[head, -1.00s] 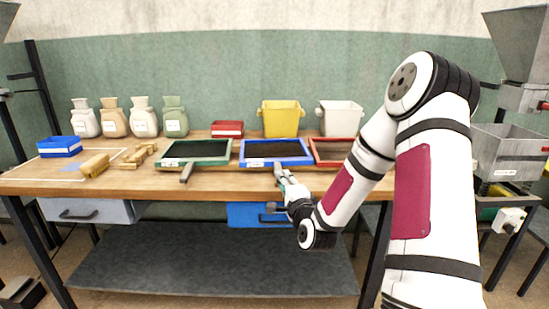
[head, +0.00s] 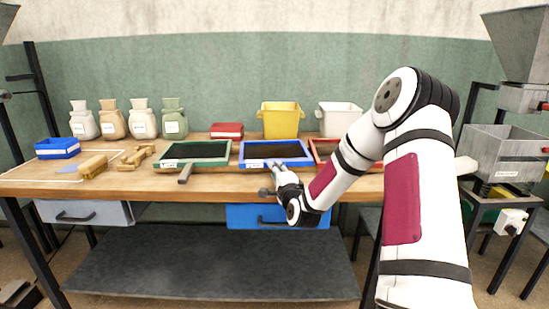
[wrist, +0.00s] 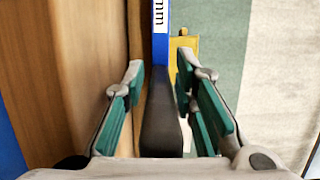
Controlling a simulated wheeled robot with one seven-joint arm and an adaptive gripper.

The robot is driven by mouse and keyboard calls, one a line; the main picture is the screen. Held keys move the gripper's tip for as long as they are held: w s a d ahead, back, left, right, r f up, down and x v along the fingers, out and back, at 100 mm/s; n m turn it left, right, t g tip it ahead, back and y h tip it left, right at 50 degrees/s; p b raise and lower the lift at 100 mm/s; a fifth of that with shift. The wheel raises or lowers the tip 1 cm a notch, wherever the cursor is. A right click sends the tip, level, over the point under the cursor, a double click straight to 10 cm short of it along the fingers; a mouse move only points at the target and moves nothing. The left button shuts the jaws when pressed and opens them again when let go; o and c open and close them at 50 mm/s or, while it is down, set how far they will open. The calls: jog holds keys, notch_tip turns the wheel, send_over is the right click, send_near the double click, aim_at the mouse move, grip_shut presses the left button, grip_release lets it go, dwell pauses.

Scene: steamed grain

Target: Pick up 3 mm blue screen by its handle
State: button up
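The blue-framed screen (head: 243,154) with a dark mesh lies on the bench, between the green and red screens. Its blue edge (wrist: 161,55) and a white label ending in "mm" show in the wrist view. Its dark handle (wrist: 161,118) runs between the fingers of my gripper (wrist: 160,68). My gripper is open, with a finger on each side of the handle and visible gaps to both. In the head view my gripper (head: 277,172) is at the screen's front edge and hides the handle.
A green screen (head: 163,156) with its handle (head: 186,174) lies to the left, a red screen (head: 313,150) to the right, partly behind my arm. Yellow (head: 280,122) and white (head: 338,122) bins stand behind. A blue drawer (head: 245,217) sits below the bench edge.

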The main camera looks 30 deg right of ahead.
grip_shut()
jog(key=shift+r, duration=0.1)
